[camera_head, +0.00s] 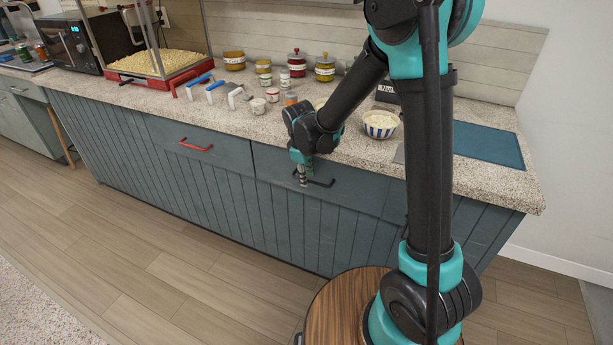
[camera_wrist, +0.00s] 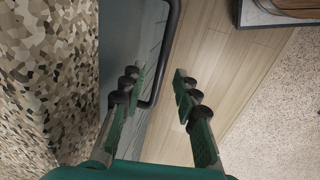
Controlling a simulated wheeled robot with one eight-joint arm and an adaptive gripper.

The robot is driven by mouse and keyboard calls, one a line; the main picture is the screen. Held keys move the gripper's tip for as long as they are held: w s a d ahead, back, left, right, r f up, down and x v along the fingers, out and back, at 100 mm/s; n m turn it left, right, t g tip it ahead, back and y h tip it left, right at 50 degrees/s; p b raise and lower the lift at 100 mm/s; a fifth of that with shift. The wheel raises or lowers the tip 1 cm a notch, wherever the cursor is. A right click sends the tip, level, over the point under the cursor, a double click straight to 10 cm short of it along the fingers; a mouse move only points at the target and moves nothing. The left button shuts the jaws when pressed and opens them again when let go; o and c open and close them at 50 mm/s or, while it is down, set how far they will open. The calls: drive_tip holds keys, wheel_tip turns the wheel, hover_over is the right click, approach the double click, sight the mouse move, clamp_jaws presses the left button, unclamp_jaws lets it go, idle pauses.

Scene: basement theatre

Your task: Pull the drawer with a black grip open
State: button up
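The drawer with the black grip (camera_head: 358,187) is a blue-grey front under the speckled counter, and it looks flush with the cabinet. Its black grip (camera_head: 325,183) is a bar handle, partly hidden by my gripper (camera_head: 302,177) in the head view. In the wrist view the black grip (camera_wrist: 168,45) runs down the middle and bends left behind the left finger. My gripper (camera_wrist: 160,85) is open, with its fingers apart. The bar lies between the fingertips in the picture; I cannot tell whether they touch it.
A drawer with a red grip (camera_head: 196,145) is to the left. The counter (camera_head: 455,170) overhangs the drawers and holds jars, a striped bowl (camera_head: 380,124), a blue board (camera_head: 488,144) and a popcorn machine (camera_head: 160,62). The wooden floor (camera_head: 150,245) in front is clear.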

drive_tip(key=shift+f, duration=0.1)
drive_tip(key=shift+c, duration=0.4)
clamp_jaws()
drive_tip(key=shift+s, duration=0.1)
